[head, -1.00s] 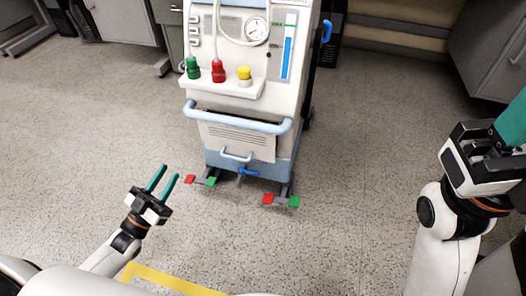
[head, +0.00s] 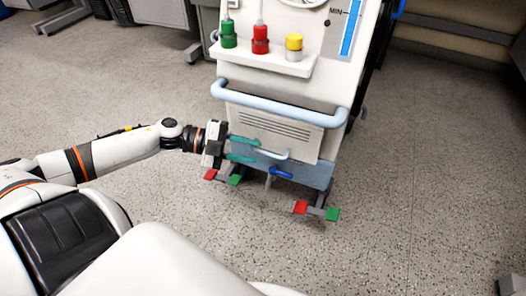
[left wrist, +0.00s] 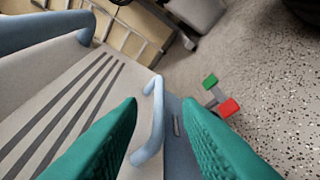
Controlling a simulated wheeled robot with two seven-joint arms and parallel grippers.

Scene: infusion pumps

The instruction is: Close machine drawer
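The machine (head: 300,80) is a pale wheeled unit in the middle of the head view. Its drawer (head: 300,133) is the low white front panel with vent slots, and it also shows in the left wrist view (left wrist: 50,110). How far the drawer stands out is hard to tell. The drawer has a light blue handle (head: 270,151), seen in the left wrist view (left wrist: 152,125) between the finger lines. My left gripper (head: 258,149) is open at the panel, its teal fingers at the handle's left end. Contact is unclear. My right gripper is out of view.
A light blue push bar (head: 280,108) juts out above the drawer. Green, red and yellow-capped fittings (head: 260,40) stand on a shelf.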

